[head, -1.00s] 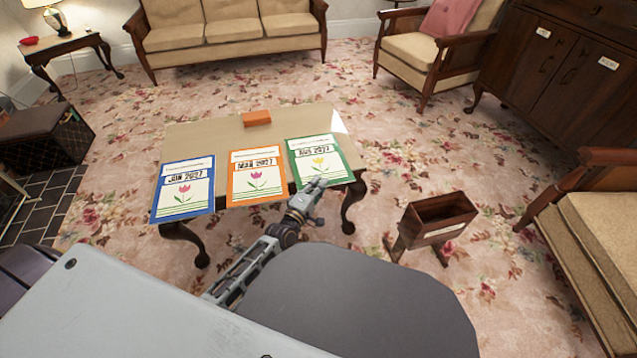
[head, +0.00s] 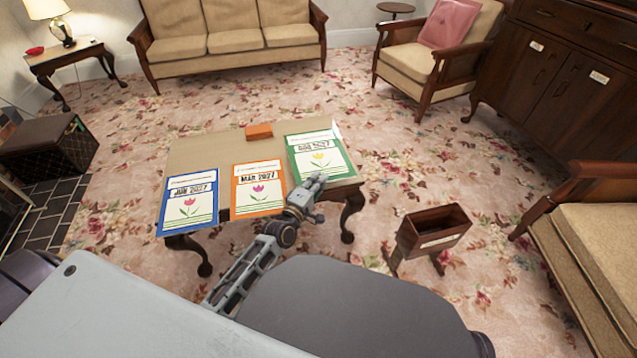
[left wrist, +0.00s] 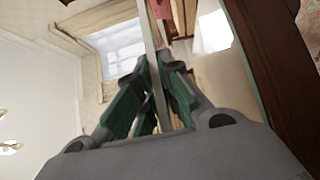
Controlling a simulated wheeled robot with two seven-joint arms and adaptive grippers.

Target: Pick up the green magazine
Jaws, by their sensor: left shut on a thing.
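The green magazine (head: 320,158), with a yellow flower and a date on its cover, is at the right end of the low table. It seems raised a little off the tabletop and covers the table's far right corner. My left gripper (head: 313,185) is shut on its near edge. In the left wrist view my left gripper's fingers (left wrist: 160,95) close on a thin upright edge, which appears to be the magazine. My right gripper is not in view.
On the table (head: 215,155) lie a blue magazine (head: 188,202), an orange magazine (head: 258,190) and an orange block (head: 259,131). A wooden magazine rack (head: 433,232) stands on the carpet to the right. A sofa (head: 235,35) and armchair (head: 435,60) stand behind; carpet between is clear.

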